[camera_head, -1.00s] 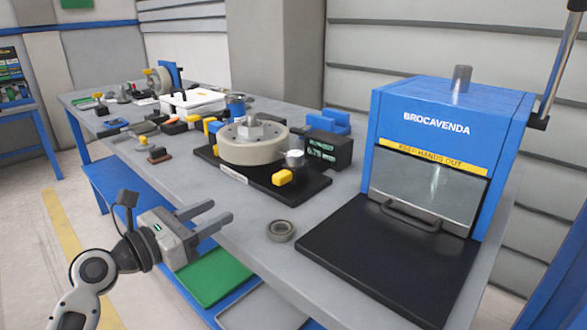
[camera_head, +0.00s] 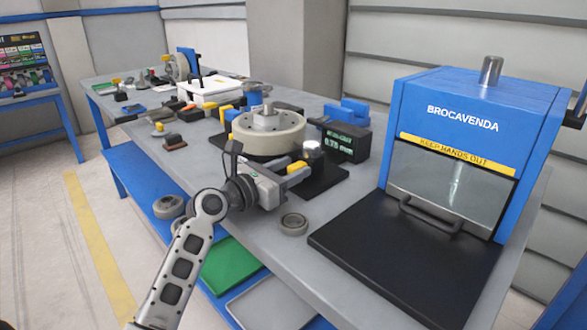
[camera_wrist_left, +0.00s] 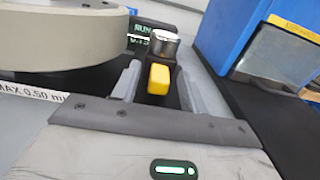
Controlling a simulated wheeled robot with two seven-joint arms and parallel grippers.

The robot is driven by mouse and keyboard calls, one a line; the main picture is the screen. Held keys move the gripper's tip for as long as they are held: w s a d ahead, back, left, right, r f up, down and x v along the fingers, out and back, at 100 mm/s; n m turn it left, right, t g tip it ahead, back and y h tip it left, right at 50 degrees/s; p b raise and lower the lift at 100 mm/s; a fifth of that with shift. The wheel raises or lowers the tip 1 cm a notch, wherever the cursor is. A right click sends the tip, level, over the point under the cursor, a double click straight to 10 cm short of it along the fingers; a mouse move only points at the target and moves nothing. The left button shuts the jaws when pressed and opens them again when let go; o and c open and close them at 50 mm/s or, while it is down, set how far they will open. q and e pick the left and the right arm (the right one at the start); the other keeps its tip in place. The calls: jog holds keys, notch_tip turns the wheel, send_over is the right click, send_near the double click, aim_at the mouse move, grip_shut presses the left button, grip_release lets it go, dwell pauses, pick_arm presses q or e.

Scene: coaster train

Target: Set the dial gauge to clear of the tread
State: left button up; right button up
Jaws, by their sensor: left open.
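The dial gauge (camera_head: 312,148) has a round silver top and stands at the front right of the black runout fixture (camera_head: 322,182). Its yellow tab (camera_head: 297,167) points toward the table's front edge. The pale round wheel (camera_head: 268,137) sits on the fixture, left of the gauge. My left gripper (camera_head: 293,174) is open at the yellow tab. In the left wrist view the yellow tab (camera_wrist_left: 159,79) lies between the two fingers (camera_wrist_left: 159,66), with a gap visible on the right side. Contact on the left side is unclear. My right gripper is not in view.
A black readout box (camera_head: 345,142) showing about 0.78 mm stands behind the gauge. A grey ring (camera_head: 293,224) lies near the front edge. A blue press (camera_head: 470,130) with a black mat (camera_head: 390,255) fills the right. Small parts crowd the table's left.

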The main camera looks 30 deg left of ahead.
pick_arm(q)
jog(key=shift+w+d, duration=0.2)
jog(key=shift+w, duration=0.35)
